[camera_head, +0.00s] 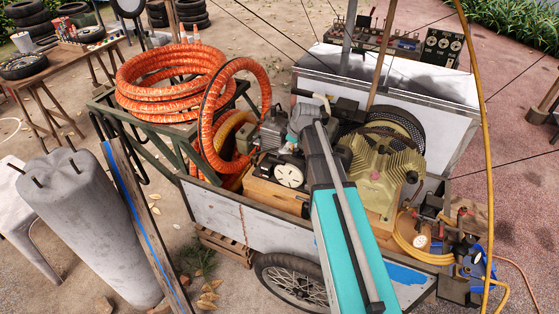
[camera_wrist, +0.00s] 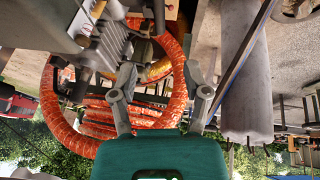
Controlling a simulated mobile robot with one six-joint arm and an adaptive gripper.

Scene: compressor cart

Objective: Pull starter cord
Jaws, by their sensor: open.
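The engine-driven compressor sits on the cart (camera_head: 235,217) in the head view, with a finned olive block (camera_head: 385,160) on the right and a grey engine (camera_head: 270,135) on the left. In the head view my arm hides the gripper and part of the machine.
A coiled orange hose (camera_head: 170,85) lies on a green rack left of the engine, and one loop hangs beside it. A concrete cylinder (camera_head: 85,220) and a plank (camera_head: 145,225) stand at left. A yellow pole (camera_head: 482,130) rises at right.

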